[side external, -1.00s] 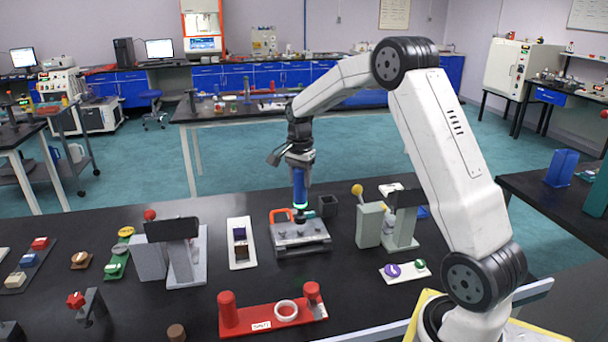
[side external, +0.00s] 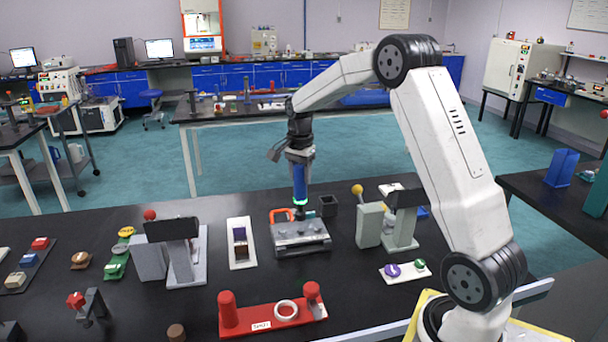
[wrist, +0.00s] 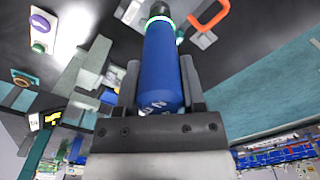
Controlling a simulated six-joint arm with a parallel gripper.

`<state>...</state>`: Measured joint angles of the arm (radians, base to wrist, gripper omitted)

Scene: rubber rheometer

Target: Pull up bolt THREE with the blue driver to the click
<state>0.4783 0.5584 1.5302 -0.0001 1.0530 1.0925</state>
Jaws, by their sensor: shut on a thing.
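The blue driver (side external: 300,186) stands upright in my gripper (side external: 299,162), with a glowing green ring near its lower end. My gripper is shut on it; in the wrist view the fingers (wrist: 160,85) flank the blue driver body (wrist: 163,68). The driver's tip is over the grey metal block (side external: 300,236), at its back part. The tip looks to be at or very near the block, but contact cannot be told. The bolts are too small to tell apart, and bolt THREE's number is not readable.
A red rack (side external: 270,321) with a white ring is in front.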

